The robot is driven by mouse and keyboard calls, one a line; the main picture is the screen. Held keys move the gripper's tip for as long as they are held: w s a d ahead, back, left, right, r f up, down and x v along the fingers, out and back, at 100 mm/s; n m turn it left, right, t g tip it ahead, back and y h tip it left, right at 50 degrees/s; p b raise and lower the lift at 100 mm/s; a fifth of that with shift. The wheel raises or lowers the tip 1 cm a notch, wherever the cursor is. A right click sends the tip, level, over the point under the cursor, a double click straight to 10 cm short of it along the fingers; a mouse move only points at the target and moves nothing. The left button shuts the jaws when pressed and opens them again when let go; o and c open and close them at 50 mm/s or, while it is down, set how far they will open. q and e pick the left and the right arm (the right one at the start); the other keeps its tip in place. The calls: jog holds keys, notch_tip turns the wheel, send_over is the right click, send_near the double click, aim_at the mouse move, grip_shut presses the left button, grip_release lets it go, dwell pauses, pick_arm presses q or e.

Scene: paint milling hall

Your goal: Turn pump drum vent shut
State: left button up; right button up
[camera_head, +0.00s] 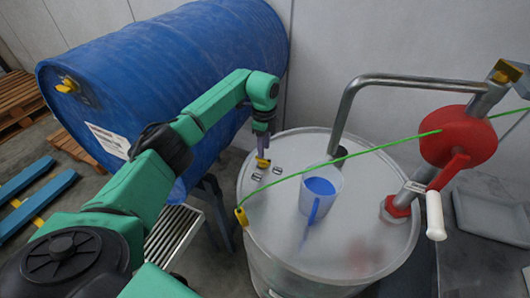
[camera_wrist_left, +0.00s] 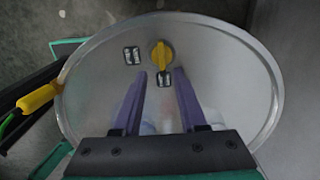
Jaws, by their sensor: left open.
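The pump drum (camera_head: 300,262) is a pale metal drum with a flat lid. The yellow vent (camera_head: 262,163) sits on the lid's far left part; in the left wrist view the yellow vent (camera_wrist_left: 161,56) has its handle pointing toward the lower of two small marked plates (camera_wrist_left: 164,79). The other plate (camera_wrist_left: 132,55) lies to its left. My left gripper (camera_head: 262,146) is above the vent, pointing down. In the left wrist view its purple fingers (camera_wrist_left: 160,76) are apart with nothing between them, the vent just beyond their tips. My right gripper is not seen.
A bent pipe, red crank pump (camera_head: 458,138) and green cable with yellow clamp (camera_head: 241,217) rise or cross over the lid. A large blue drum (camera_head: 170,75) lies behind left; a grey tray (camera_head: 490,225) is right.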

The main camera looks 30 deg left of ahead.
aim_at(265, 160)
pick_arm(q)
jog(key=f, duration=0.5)
jog(key=shift+w, duration=0.3)
jog(key=shift+s, duration=0.2)
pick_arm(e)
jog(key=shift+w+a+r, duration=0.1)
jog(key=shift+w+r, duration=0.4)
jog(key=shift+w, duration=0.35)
pick_arm(q)
grip_shut()
